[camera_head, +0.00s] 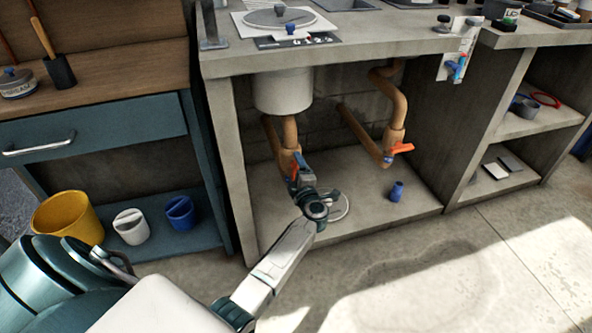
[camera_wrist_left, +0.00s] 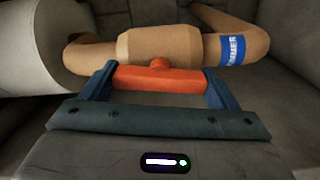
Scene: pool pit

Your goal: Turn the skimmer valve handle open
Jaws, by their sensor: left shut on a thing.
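The skimmer valve handle (camera_wrist_left: 158,78) is an orange-red bar on a short stem on a tan pipe (camera_wrist_left: 160,45). The pipe carries a blue label (camera_wrist_left: 231,48) whose visible letters end in "MMER". In the left wrist view the bar lies roughly along the pipe. My left gripper (camera_wrist_left: 158,85) is shut on the handle, with a blue finger at each end of it. In the head view my left gripper (camera_head: 299,170) is under the counter at the left pipe (camera_head: 289,132), and mostly hides the handle. My right gripper is not in view.
A second tan pipe (camera_head: 397,105) with an orange handle (camera_head: 400,148) stands to the right. A white cylinder (camera_head: 283,90) hangs above the left pipe. A cabinet wall (camera_head: 225,150) is close left.

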